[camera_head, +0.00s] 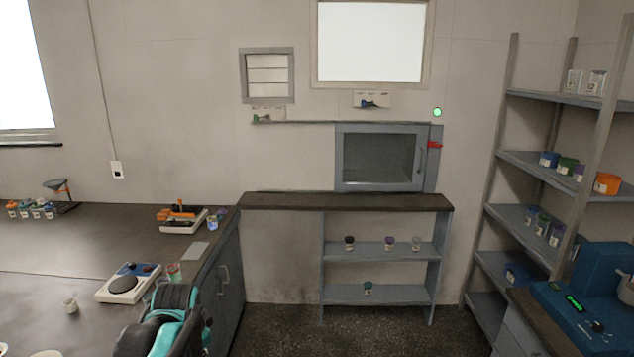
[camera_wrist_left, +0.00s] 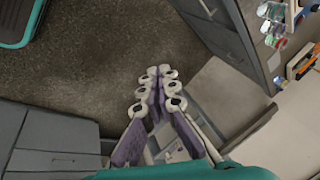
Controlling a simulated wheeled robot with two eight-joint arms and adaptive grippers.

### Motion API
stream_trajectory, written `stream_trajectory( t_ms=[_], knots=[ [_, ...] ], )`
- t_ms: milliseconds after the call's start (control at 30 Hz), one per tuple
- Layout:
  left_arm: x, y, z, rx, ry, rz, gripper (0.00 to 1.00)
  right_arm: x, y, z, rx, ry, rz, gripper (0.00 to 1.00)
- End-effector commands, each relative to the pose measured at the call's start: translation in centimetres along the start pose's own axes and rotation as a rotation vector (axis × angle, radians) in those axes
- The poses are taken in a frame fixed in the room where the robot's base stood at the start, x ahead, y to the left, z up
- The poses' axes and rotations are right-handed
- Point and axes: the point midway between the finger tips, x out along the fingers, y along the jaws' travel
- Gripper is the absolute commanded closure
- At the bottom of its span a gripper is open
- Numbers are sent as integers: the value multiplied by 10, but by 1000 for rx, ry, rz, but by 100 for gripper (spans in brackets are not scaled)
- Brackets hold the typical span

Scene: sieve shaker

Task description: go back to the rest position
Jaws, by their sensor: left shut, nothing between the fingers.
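My left gripper (camera_wrist_left: 160,76) shows in the left wrist view, with its purple-padded fingers drawn together at the tips. It is shut with nothing between the fingers and points over open floor near the grey cabinets. In the head view a black and teal part of my left arm (camera_head: 172,318) stands at the bottom, in front of the right end of the left counter. The gripper's fingers cannot be made out there. My right gripper is in neither view.
A low shelf unit (camera_head: 376,294) stands ahead, a tall rack (camera_head: 503,150) at right. A blue machine (camera_head: 575,312) stands at lower right. Dark floor (camera_head: 300,325) lies clear between.

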Motion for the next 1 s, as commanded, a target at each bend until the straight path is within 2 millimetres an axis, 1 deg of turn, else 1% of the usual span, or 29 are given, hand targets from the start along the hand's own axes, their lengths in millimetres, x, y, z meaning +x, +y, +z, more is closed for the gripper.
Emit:
stream_trajectory(
  t_ms=[33, 100, 167, 200, 300, 400, 500, 600, 667, 867, 900, 1000],
  knots=[
    [-12, 21, 8, -59, 26, -5, 100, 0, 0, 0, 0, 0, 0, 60],
    [-25, 46, 18, -159, 64, -9, 100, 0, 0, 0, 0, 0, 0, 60],
    [-33, 68, 28, -244, 97, -9, 100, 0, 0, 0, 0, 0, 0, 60],
    [-37, 83, 35, -301, 118, -6, 100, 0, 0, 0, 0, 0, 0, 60],
    [-42, 118, 52, -437, 171, 4, 100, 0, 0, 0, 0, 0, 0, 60],
    [-42, 146, 67, -553, 214, 20, 100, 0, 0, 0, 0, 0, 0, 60],
    [-39, 165, 78, -639, 245, 35, 100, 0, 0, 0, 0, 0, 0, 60],
    [-37, 176, 83, -689, 262, 45, 100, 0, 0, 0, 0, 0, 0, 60],
    [-36, 178, 85, -703, 267, 48, 100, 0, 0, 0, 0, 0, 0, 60],
    [-36, 179, 85, -711, 269, 50, 100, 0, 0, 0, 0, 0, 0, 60],
    [-36, 179, 85, -711, 269, 50, 100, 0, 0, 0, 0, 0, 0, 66],
    [-36, 179, 85, -710, 269, 50, 100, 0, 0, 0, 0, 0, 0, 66]
  ],
)
